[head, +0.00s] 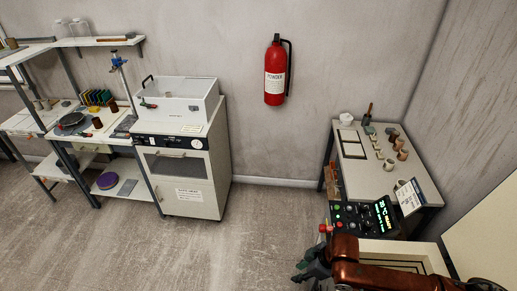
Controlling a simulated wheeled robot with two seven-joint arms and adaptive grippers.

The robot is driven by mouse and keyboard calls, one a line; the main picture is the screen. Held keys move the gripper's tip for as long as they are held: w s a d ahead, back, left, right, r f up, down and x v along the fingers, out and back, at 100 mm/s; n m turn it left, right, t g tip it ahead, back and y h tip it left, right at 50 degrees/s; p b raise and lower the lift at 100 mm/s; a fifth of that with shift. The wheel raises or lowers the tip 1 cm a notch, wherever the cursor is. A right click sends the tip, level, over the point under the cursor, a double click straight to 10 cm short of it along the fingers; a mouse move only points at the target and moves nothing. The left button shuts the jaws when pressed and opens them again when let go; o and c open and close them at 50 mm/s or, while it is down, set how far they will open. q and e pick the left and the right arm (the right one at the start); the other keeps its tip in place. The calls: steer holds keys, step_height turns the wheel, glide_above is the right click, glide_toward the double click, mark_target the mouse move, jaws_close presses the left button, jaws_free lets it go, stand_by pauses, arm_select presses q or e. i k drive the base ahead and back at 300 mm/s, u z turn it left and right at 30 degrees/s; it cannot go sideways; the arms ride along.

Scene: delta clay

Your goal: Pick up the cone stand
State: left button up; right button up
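I cannot make out for certain which thing is the cone stand. Several small tan, grey and brown pieces (391,163) stand on the right-hand table (362,176), too small to tell apart. My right gripper (308,268) is at the bottom of the head view, dark with greenish parts, at the end of my copper-coloured arm. It is in front of and below that table, apart from the pieces. Its fingers are too small and partly hidden to tell open from shut. My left gripper is out of view.
A black control box (366,217) with a lit display stands in front of the right-hand table, above a pale kiln-like opening (400,255). A white cabinet (185,170) and cluttered bench (90,125) stand left. A red extinguisher (275,72) hangs on the wall. The middle floor is clear.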

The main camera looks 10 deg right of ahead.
mark_target(376, 146)
steer(key=z, duration=0.15)
steer(key=i, duration=1.95)
steer(key=z, duration=0.9)
steer(key=i, duration=1.95)
steer(key=z, duration=1.05)
steer(key=i, duration=0.65)
steer(key=z, duration=0.25)
